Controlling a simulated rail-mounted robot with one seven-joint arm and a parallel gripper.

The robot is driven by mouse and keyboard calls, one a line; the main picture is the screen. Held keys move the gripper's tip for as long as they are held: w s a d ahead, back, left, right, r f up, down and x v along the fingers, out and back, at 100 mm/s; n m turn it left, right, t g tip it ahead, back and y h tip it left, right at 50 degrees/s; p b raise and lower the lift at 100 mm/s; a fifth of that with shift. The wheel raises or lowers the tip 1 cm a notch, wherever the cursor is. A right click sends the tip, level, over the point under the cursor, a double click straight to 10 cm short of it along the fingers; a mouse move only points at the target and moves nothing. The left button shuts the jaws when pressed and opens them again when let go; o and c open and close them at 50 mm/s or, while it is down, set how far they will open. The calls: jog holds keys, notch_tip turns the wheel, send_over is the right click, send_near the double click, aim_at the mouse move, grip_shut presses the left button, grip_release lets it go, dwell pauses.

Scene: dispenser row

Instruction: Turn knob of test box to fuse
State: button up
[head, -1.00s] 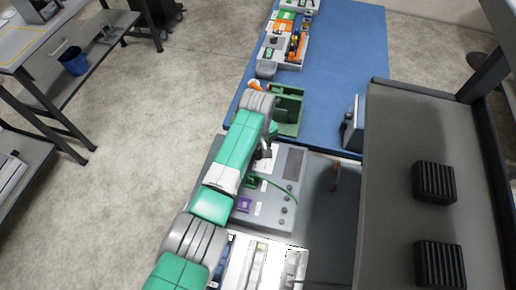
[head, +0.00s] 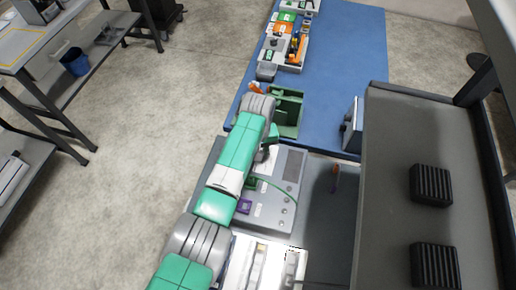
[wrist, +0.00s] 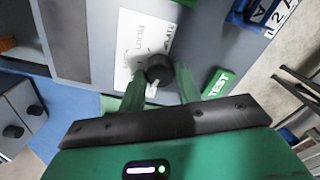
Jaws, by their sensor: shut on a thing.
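The test box (head: 288,212) is a grey panel with a dark screen, small knobs and a green cable, beside my arm in the head view. In the wrist view its dark round knob (wrist: 158,67) sits on a white label plate (wrist: 143,38) with printed words, too blurred to read surely. My gripper (wrist: 160,78) has its green fingers on both sides of the knob, shut on it. The knob's pointer setting cannot be made out clearly. A green TEST label (wrist: 218,86) is to the right of the fingers. In the head view my arm hides part of the box.
A green open bin (head: 287,112) stands on the blue table (head: 335,60) beyond the box. A grey shelf with black ribbed blocks (head: 431,185) is at the right.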

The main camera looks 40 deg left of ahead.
jog(key=m, duration=0.5)
jog(key=shift+p, duration=0.4)
jog(key=shift+m, duration=0.4)
jog(key=o, duration=1)
jog(key=shift+c, duration=0.2)
notch_tip(320, 180, up, 8)
jog(key=shift+f+p, duration=0.1)
jog(key=shift+p, duration=0.5)
